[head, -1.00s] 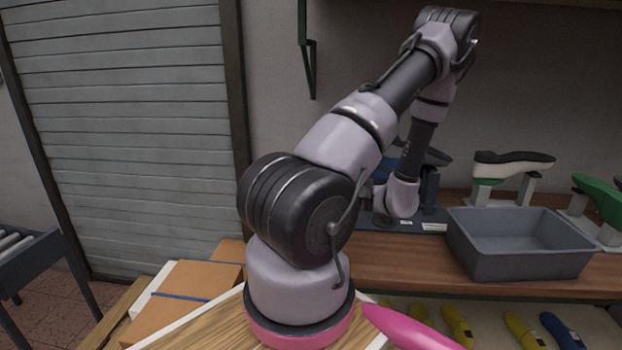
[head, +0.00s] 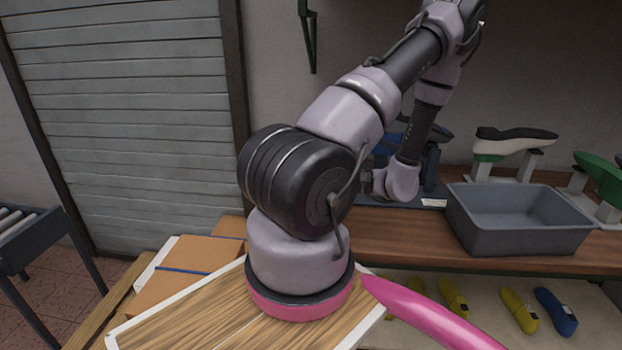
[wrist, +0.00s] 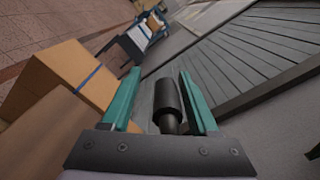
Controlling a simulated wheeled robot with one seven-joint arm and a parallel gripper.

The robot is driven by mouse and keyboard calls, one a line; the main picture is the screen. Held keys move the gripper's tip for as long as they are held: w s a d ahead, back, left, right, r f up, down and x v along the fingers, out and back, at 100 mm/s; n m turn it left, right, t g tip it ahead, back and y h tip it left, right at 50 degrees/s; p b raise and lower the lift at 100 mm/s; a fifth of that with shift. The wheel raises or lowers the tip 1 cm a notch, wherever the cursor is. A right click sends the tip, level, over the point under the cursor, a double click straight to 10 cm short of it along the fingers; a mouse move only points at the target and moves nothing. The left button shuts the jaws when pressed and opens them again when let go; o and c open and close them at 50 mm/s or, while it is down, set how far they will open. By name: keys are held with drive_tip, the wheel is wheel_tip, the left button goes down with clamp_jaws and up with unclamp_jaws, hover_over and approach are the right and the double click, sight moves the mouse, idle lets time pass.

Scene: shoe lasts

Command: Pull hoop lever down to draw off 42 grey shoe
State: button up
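In the wrist view my gripper (wrist: 160,98) has two teal fingers set apart, one on each side of a black round handle (wrist: 167,98). Gaps show between the handle and both fingers. The handle looks like the lever's grip; the rest of the lever is hidden. In the head view a dark grey shoe (head: 436,131) sits on a blue last and stand (head: 430,165) behind my arm, partly covered by it. Its size mark cannot be read. My fingers are hidden behind my wrist in the head view.
A grey bin (head: 520,238) stands on the wooden bench (head: 385,240), right of the stand. Cardboard boxes (head: 185,283) lie at left. Yellow and blue lasts lie below.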

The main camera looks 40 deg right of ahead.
drive_tip(key=v, duration=1)
drive_tip(key=shift+s+d, duration=0.25)
drive_tip(key=shift+s, duration=0.05)
drive_tip(key=shift+s, duration=0.1)
